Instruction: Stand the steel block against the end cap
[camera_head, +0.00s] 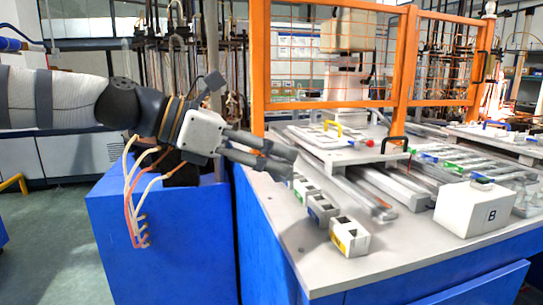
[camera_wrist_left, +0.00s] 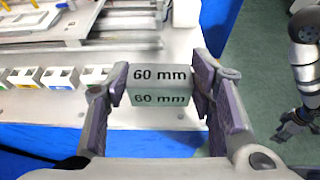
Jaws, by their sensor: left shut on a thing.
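My left gripper (camera_head: 288,163) is shut on the steel block (camera_wrist_left: 160,86), whose faces read "60 mm" in the left wrist view. The block sits between the two finger pads, above the near edge of the table. In the head view the fingers largely hide it. The left gripper also shows in the left wrist view (camera_wrist_left: 158,101). I cannot pick out the end cap with certainty; long metal rails (camera_head: 368,196) lie on the table beyond the gripper. A dark gripper (camera_wrist_left: 294,123), seemingly my right, hangs over the floor at the right of the wrist view; its opening is unclear.
A row of small white holders with coloured labels (camera_head: 350,236) stands along the table's left edge. A white box marked B (camera_head: 473,209) stands at the right. An orange mesh guard (camera_head: 335,60) rises behind. The grey tabletop (camera_head: 400,245) is bare at the front.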

